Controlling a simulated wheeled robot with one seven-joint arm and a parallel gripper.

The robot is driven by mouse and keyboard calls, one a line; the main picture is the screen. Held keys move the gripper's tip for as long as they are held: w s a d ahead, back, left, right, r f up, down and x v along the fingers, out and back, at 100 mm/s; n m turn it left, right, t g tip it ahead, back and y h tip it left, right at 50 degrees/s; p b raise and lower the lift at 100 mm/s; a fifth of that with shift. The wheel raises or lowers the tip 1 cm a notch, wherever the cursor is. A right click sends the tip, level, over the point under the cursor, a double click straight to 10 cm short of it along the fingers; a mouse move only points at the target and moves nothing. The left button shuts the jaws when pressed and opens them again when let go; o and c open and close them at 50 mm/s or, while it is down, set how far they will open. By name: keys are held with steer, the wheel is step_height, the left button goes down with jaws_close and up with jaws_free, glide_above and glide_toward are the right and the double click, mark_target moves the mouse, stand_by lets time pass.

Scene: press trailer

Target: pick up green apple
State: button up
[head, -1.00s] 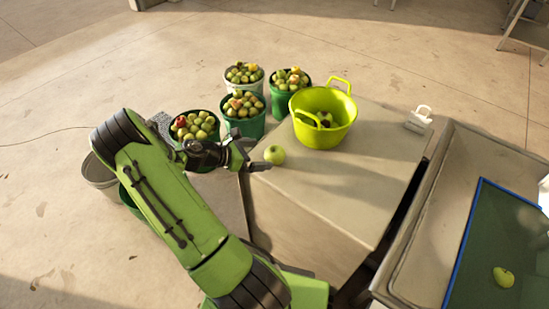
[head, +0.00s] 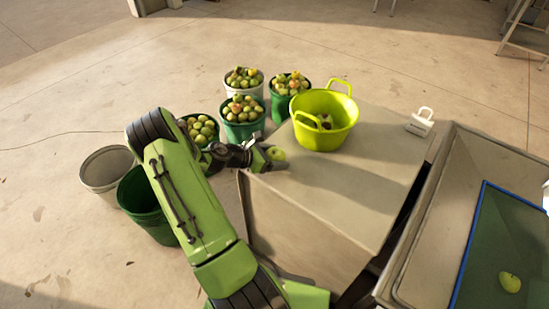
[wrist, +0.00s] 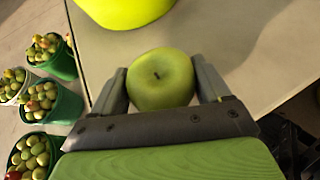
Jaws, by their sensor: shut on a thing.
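A green apple (head: 277,154) is at the left edge area of the beige table top (head: 345,200). Another green apple (head: 509,282) lies apart on the dark blue-edged panel at the lower right.
A yellow-green tub (head: 325,122) with fruit inside stands just behind the apple. Several buckets of apples (head: 243,118) stand on the floor beyond the table. Two empty-looking buckets, one grey (head: 106,170) and one green (head: 140,195), are at left. The table's front is clear.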

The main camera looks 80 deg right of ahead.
mark_target(274, 151)
steer(key=shift+c, duration=1.1)
step_height(274, 151, up, 10)
steer(key=p, duration=0.3)
